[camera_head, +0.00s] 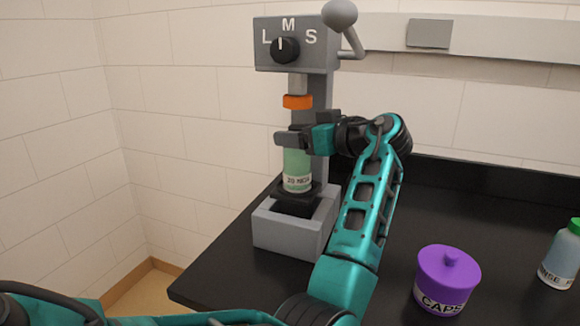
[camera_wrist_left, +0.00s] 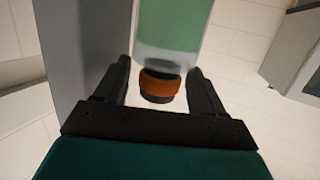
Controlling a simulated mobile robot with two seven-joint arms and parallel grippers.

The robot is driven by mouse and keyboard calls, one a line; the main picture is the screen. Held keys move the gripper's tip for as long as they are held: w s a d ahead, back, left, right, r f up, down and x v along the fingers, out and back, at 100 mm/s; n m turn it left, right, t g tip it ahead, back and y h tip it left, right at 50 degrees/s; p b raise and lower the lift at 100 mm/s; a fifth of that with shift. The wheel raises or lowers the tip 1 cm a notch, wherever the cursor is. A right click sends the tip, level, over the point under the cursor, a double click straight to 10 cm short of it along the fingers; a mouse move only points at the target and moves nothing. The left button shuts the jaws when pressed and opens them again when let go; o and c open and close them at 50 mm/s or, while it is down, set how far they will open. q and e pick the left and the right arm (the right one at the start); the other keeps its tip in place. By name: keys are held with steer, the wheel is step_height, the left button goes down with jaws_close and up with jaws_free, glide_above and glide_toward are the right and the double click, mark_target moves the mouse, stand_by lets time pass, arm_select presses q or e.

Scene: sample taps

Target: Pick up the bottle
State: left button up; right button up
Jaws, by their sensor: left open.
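The bottle (camera_head: 298,172) is pale green with a white label, of which "20 MC" is readable. It stands upright on the dark plate of the grey tap stand, below an orange-ringed nozzle (camera_head: 298,101). My left gripper (camera_head: 286,138) reaches in from the right at the height of the bottle's top and partly hides it. In the left wrist view the bottle (camera_wrist_left: 172,28) and the orange ring (camera_wrist_left: 160,82) lie between the spread fingers of the open gripper (camera_wrist_left: 159,68). I cannot tell whether a finger touches the bottle. My right gripper is not in view.
The grey tap stand (camera_head: 268,222) has a head marked L, M, S with a black knob (camera_head: 286,50) and a lever (camera_head: 340,16). A purple jar (camera_head: 447,277) labelled CAPS and a pale bottle with a green cap (camera_head: 561,258) stand on the black counter (camera_head: 490,210).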

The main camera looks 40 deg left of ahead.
arm_select(q)
steer(key=shift+a, duration=0.3)
steer(key=shift+d, duration=0.1)
jaws_close()
stand_by(0.4)
